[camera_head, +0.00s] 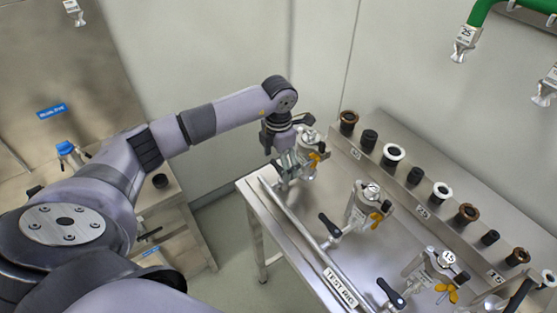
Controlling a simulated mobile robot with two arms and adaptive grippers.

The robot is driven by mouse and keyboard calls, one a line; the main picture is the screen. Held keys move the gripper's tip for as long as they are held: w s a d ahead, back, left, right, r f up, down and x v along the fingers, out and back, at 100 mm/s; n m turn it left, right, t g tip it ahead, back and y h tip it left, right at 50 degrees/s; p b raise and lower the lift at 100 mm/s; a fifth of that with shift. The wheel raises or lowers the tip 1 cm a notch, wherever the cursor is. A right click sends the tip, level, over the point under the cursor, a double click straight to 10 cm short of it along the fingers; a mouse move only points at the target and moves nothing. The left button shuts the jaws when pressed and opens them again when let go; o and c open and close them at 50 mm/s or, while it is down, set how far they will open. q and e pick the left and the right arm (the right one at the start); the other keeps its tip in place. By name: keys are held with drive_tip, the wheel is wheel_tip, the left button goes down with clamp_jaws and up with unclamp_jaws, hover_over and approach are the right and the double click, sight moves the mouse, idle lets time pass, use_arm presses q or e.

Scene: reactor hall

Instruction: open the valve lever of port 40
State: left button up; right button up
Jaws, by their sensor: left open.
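The port 40 valve (309,138) is a metal fitting with a yellow wing part, at the far left end of the steel test rig table (262,210). A small plate that seems to read 40 (356,154) is on the shelf behind it. My left arm reaches in from the left and its gripper (291,168) is open, pointing down at the front left side of this valve. The gripper hides part of the valve. I cannot make out its lever or whether the fingers touch it. My right gripper is not in view.
Two similar valves, the middle one (366,205) and one marked 15 (435,268), stand along the table with black levers (330,225). A long rail (300,235) runs along the front. Several rings and plugs (393,154) stand on the shelf behind. A wall is at the back left.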

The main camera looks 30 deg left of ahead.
use_arm(q)
drive_tip(key=c, duration=1.1)
drive_tip(key=shift+n, duration=0.3)
drive_tip(key=n+b, duration=0.1)
drive_tip(key=n, duration=0.1)
drive_tip(key=s+n+b, duration=0.1)
drive_tip(key=n, duration=0.1)
drive_tip(key=shift+a, duration=0.15)
drive_tip(key=n, duration=0.2)
drive_tip(key=s+n+b, duration=0.1)
drive_tip(key=n, duration=0.1)
drive_tip(key=shift+n, duration=0.4)
drive_tip(key=n, duration=0.3)
drive_tip(key=n+b, duration=0.1)
drive_tip(key=shift+s+d+n, duration=0.3)
drive_tip(key=shift+d, duration=0.1)
drive_tip(key=shift+s+d+n, duration=0.15)
drive_tip(key=shift+d+n, duration=0.05)
drive_tip(key=shift+n, duration=0.8)
drive_tip(key=shift+s+d+n, duration=0.1)
drive_tip(key=shift+d+n, duration=0.1)
drive_tip(key=shift+n, duration=0.8)
